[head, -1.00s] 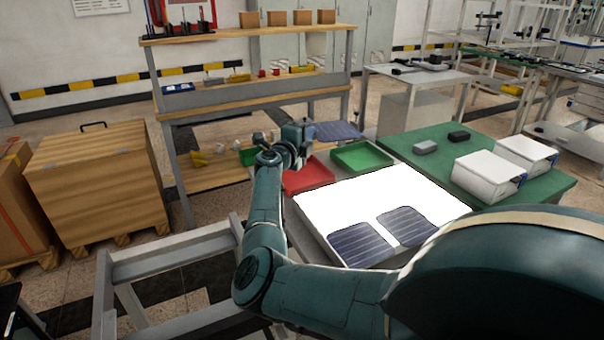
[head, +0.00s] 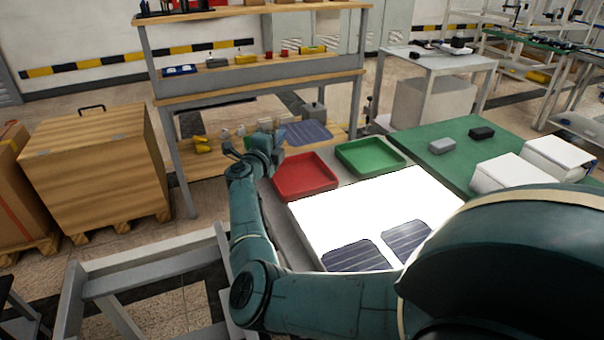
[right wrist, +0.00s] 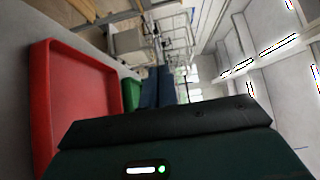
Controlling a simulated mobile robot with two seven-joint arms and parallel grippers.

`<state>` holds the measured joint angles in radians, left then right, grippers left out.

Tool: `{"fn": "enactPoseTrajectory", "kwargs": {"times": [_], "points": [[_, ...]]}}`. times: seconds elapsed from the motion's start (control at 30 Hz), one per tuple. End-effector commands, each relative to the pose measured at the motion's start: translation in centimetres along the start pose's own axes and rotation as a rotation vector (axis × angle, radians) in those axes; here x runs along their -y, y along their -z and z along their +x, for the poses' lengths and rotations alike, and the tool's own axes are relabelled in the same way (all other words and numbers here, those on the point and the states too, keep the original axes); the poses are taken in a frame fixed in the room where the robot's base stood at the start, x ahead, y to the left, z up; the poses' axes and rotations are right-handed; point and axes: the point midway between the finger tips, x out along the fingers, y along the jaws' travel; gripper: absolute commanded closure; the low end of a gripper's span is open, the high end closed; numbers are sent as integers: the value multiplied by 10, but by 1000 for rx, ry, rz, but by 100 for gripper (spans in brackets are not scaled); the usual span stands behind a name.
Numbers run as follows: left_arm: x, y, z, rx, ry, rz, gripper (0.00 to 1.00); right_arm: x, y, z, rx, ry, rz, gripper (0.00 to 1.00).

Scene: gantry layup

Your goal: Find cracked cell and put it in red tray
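My right gripper (head: 277,145) is beside the red tray's far left corner and raised above it. It is shut on a dark blue solar cell (head: 308,133), which sticks out to the right, apart from the tray. The red tray (head: 306,178) is empty in the head view and also shows at the left of the right wrist view (right wrist: 75,85). Two more dark cells, a left one (head: 357,257) and a right one (head: 407,239), lie on the bright white light panel (head: 375,200). I cannot make out a crack on any cell. My left gripper is not in view.
An empty green tray (head: 370,157) stands right of the red one. A green-topped table (head: 450,170) with white boxes and small blocks is at the right. A wooden shelf bench (head: 260,75) stands behind, and a wooden crate (head: 100,170) at the left.

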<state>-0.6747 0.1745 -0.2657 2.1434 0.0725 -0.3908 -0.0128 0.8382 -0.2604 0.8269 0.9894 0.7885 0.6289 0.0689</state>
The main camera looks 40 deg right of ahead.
Motion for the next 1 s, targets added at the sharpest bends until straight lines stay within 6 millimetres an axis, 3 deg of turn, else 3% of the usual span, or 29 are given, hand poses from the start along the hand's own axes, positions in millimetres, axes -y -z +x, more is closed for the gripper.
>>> {"fn": "enactPoseTrajectory", "kwargs": {"times": [0.5,0.87,1.0], "points": [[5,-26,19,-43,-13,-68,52,-55,0,0,0,0,-2,100],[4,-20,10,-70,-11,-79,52,-58,0,0,-1,0,-1,100],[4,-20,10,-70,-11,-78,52,-58,0,0,-1,0,-1,89]]}}
